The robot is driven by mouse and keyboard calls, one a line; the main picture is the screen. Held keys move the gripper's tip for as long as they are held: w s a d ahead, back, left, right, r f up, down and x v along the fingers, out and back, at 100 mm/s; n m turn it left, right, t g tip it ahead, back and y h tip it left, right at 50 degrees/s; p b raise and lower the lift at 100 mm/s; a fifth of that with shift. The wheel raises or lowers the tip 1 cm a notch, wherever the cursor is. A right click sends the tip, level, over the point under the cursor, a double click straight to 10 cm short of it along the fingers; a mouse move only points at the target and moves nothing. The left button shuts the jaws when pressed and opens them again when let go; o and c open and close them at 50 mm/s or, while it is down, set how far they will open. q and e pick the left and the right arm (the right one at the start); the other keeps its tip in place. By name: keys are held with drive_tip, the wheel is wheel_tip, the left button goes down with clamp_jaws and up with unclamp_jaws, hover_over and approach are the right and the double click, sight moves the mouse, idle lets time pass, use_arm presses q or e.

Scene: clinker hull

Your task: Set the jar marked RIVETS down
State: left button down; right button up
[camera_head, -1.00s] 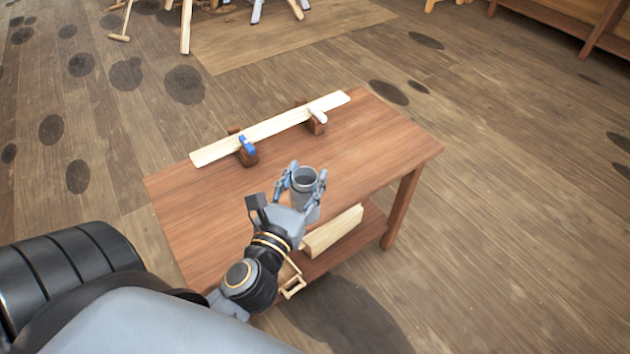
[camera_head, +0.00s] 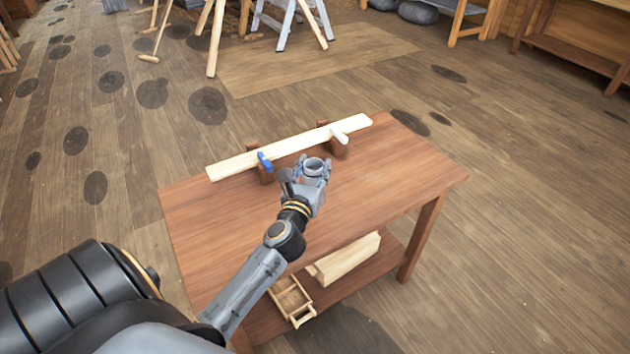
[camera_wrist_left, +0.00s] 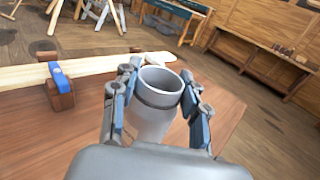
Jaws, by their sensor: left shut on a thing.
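A grey open-topped jar (camera_head: 315,164) is between the fingers of my left gripper (camera_head: 314,170), which is shut on it over the brown wooden table (camera_head: 400,165). In the left wrist view the jar (camera_wrist_left: 156,115) stands about upright between the two fingers (camera_wrist_left: 155,105). No RIVETS marking shows on the side I see. I cannot tell whether the jar's base touches the tabletop. My right gripper is not in view.
A pale plank (camera_head: 235,164) rests on two dark wooden blocks just beyond the jar, with a blue clamp (camera_head: 265,161) and a pale peg (camera_head: 340,136). The table's right part is clear. A lower shelf holds a pale timber block (camera_head: 345,258) and a small wooden tray (camera_head: 291,300).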

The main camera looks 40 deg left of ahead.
use_arm(q)
drive_tip(key=shift+w+a+f+b, duration=0.2)
drive_tip(key=shift+w+f, duration=0.2)
drive_tip(key=shift+f, duration=0.15)
drive_tip(key=shift+w+a+f+b, duration=0.2)
drive_tip(key=shift+w+f, duration=0.2)
drive_tip(key=shift+f, duration=0.15)
drive_tip(key=shift+w+a+f+b, duration=0.15)
drive_tip(key=shift+f+b, duration=0.65)
drive_tip(key=shift+f, duration=0.85)
drive_tip(key=shift+f, duration=0.2)
drive_tip(key=c, duration=0.7)
unclamp_jaws()
drive_tip(key=shift+r, duration=0.1)
